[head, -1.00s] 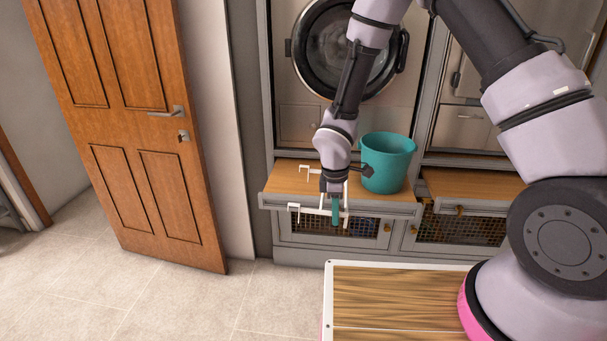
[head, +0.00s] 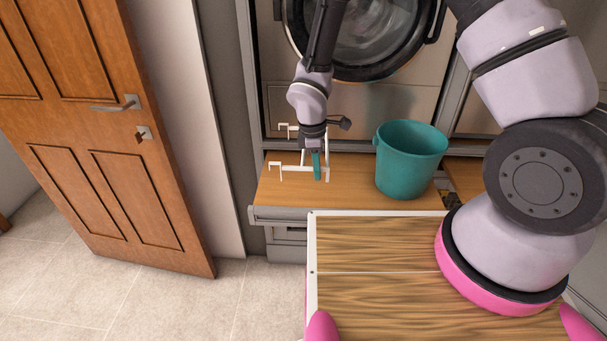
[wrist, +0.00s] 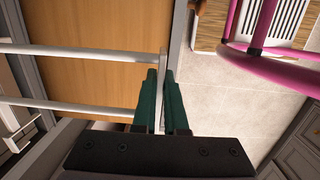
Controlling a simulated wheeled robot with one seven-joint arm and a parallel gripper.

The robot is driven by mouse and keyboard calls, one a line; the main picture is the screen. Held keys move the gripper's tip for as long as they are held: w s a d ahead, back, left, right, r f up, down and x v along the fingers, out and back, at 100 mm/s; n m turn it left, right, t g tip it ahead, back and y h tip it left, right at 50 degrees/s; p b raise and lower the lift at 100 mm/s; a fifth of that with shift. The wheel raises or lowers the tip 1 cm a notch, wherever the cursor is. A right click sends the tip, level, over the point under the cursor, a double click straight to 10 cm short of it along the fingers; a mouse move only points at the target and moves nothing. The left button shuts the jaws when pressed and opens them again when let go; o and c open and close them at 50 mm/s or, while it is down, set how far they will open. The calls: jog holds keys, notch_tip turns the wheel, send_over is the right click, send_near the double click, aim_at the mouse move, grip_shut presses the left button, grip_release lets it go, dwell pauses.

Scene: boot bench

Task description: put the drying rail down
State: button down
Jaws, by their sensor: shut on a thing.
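The drying rail (head: 297,169) is a white frame of thin bars with hooked ends. My gripper (head: 317,178) has teal fingers shut on the bar at its right end. In the head view the rail appears over the left part of the wooden bench top (head: 350,195), left of the teal bucket. In the wrist view the fingers (wrist: 163,75) close on a white crossbar, and two long bars of the rail (wrist: 75,51) run left above the wood. I cannot tell whether the rail touches the bench.
The teal bucket (head: 408,160) stands on the bench to the right. A round-doored washing machine (head: 360,35) is behind. A wooden door (head: 100,130) is at left. My wood-topped base is close in front of the bench. Bare bench lies between rail and bucket.

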jog(key=f, duration=0.5)
jog(key=shift+w+f, duration=0.2)
jog(key=shift+f, duration=2.2)
jog(key=shift+s+f, duration=0.1)
jog(key=shift+f, duration=0.05)
jog(key=c, duration=1)
grip_release()
jog(key=shift+o, duration=0.2)
